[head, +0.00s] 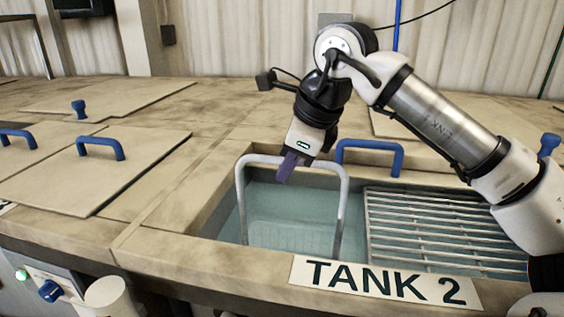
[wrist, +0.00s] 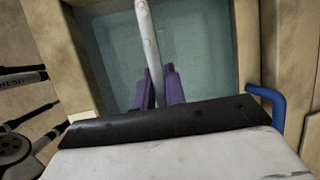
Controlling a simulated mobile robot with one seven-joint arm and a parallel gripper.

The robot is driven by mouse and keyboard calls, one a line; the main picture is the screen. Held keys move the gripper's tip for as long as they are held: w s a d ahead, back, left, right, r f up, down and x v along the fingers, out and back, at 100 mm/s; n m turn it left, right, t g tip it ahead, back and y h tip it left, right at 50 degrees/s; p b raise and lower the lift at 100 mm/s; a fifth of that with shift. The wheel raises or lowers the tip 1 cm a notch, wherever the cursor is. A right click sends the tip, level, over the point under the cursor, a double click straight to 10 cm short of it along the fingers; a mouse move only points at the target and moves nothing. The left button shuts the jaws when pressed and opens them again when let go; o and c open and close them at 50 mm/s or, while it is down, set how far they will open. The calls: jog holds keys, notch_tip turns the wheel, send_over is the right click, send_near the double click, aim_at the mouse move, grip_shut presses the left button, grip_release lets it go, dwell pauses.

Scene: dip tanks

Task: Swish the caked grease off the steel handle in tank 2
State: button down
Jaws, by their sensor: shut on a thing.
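The steel handle (head: 343,208) is a pale grey arch standing upright in tank 2 (head: 222,195), its two legs running down into the bluish water. A faint basket-like shape (head: 285,235) shows under the water between the legs. My gripper (head: 288,166), with purple fingers, is shut on the top bar of the handle, near its middle. In the wrist view the handle (wrist: 147,38) runs up from between my fingers (wrist: 158,88), over the water. A few small specks show on the bar there; I cannot clearly make out caked grease. The part between the fingers is hidden.
A slatted metal rack (head: 430,225) covers the right side of tank 2. A blue handle (head: 370,146) stands behind the opening. Flat lids with blue handles (head: 101,143) lie to the left. The "TANK 2" sign (head: 385,282) is on the front edge.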

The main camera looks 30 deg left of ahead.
jog(key=shift+w+d, duration=0.2)
jog(key=shift+d, duration=0.4)
jog(key=shift+w+d, duration=0.2)
jog(key=shift+d, duration=0.4)
jog(key=shift+s+a, duration=0.2)
jog(key=shift+a, duration=0.45)
jog(key=shift+s+a, duration=0.2)
jog(key=shift+a, duration=0.45)
jog(key=shift+s+a+p, duration=0.2)
jog(key=shift+a, duration=0.35)
jog(key=shift+s+a+p, duration=0.15)
jog(key=shift+a, duration=0.4)
jog(key=shift+w+d, duration=0.15)
jog(key=shift+d, duration=0.35)
jog(key=shift+w+d, duration=0.15)
jog(key=shift+d, duration=0.35)
jog(key=shift+r, duration=0.15)
